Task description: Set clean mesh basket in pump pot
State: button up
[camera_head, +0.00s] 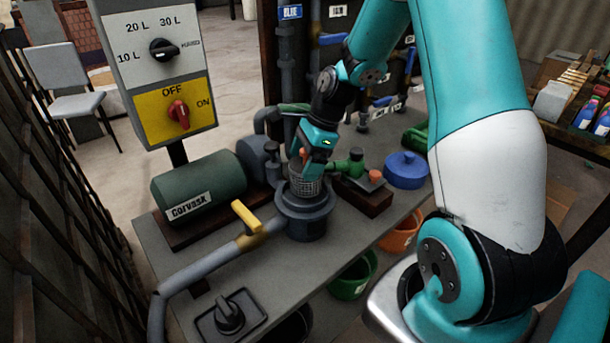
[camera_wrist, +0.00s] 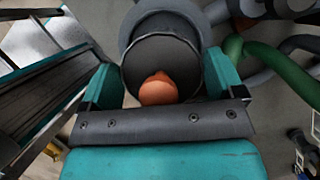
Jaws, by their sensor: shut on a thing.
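The pump pot (camera_head: 305,222) is a dark grey, round, flanged pot standing on the grey bench beside the green pump motor. The mesh basket (camera_head: 305,187) is a small grey mesh cylinder at the pot's mouth, upright as far as I can see. Its lower part is hidden, so I cannot tell how deep it sits. My gripper (camera_head: 313,152) points down over the pot and is shut on the basket. In the wrist view, the basket's dark round rim (camera_wrist: 148,48) and an orange knob (camera_wrist: 158,90) show between the fingers. Part of the grey pot (camera_wrist: 214,14) shows behind them.
The green motor (camera_head: 198,187) and a yellow-handled valve (camera_head: 246,216) stand left of the pot. A green valve (camera_head: 350,163) on a brown block and a blue lid (camera_head: 405,168) lie to its right. The switch box (camera_head: 160,65) rises at left. Buckets stand below.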

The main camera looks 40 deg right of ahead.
jog(key=shift+f, duration=2.1)
jog(key=shift+f, duration=0.55)
